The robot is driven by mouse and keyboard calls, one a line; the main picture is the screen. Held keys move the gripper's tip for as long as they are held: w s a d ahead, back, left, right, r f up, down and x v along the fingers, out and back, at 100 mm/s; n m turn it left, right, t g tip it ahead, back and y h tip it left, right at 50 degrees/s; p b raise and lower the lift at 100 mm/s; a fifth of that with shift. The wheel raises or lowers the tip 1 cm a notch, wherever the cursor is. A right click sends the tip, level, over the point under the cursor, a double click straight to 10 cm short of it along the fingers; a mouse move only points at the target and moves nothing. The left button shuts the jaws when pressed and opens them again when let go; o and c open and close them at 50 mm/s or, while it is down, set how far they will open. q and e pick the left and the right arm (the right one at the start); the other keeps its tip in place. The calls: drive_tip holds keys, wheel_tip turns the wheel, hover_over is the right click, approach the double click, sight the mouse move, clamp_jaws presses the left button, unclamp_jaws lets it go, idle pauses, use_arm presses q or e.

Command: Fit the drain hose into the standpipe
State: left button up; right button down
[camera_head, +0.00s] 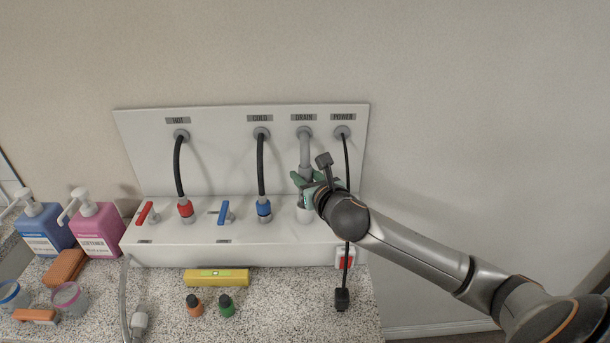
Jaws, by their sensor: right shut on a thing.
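The grey drain hose (305,152) comes out of the panel under the DRAIN label and bends down. My right gripper (306,184) is shut on its lower part, just above the white standpipe (304,215) on the ledge. The gripper and wrist cover the hose end, so I cannot tell whether it is inside the standpipe or only above it. My left gripper is not in view.
Beside it are the black cold hose (261,165) with a blue collar, the hot hose (178,165) with a red collar, and the hanging power cord (347,170). A yellow level (216,277), bottles and cups stand on the speckled counter (265,315).

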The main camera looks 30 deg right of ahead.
drive_tip(key=shift+r, duration=0.1)
drive_tip(key=shift+p, duration=0.45)
drive_tip(key=shift+f+b, duration=1.65)
drive_tip(key=shift+f, duration=1.3)
drive_tip(key=shift+c, duration=2.2)
unclamp_jaws()
drive_tip(key=shift+s, duration=0.15)
drive_tip(key=v, duration=1.2)
drive_tip(key=shift+r, duration=0.1)
drive_tip(key=shift+s, duration=0.1)
